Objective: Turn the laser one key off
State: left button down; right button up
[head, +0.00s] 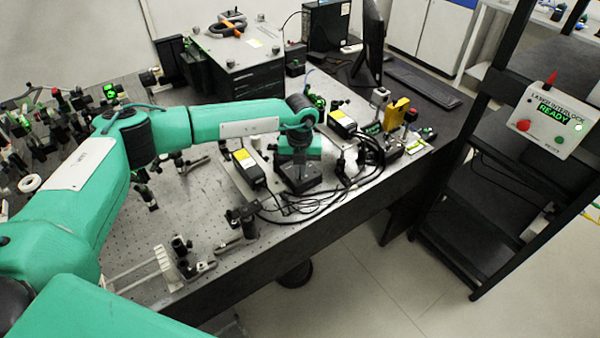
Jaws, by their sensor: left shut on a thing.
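A low black control box (316,187) sits on the optical bench near its front edge, right of a black laser unit with a yellow label (247,167). My left arm reaches across the bench from the left. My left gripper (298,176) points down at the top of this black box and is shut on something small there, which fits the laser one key. The key itself is hidden by the gripper, so its angle cannot be read. My right gripper is not in view.
Black cables (345,185) loop right of the box. A second yellow-labelled unit (343,120) and a yellow item (397,112) stand farther right. A laser interlock panel (557,122) on the black rack reads READY. Optics crowd the bench's left side.

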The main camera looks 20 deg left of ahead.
pick_arm(q)
jog(key=n+b, duration=0.1)
jog(key=n, duration=0.2)
jog(key=shift+f+n+b, duration=0.1)
jog(key=shift+n+b, duration=0.25)
jog(key=shift+n, duration=0.05)
jog(key=n+b, duration=0.1)
jog(key=n, duration=0.2)
jog(key=shift+n, duration=0.3)
jog(key=shift+r, duration=0.2)
jog(key=c, duration=1.6)
grip_release()
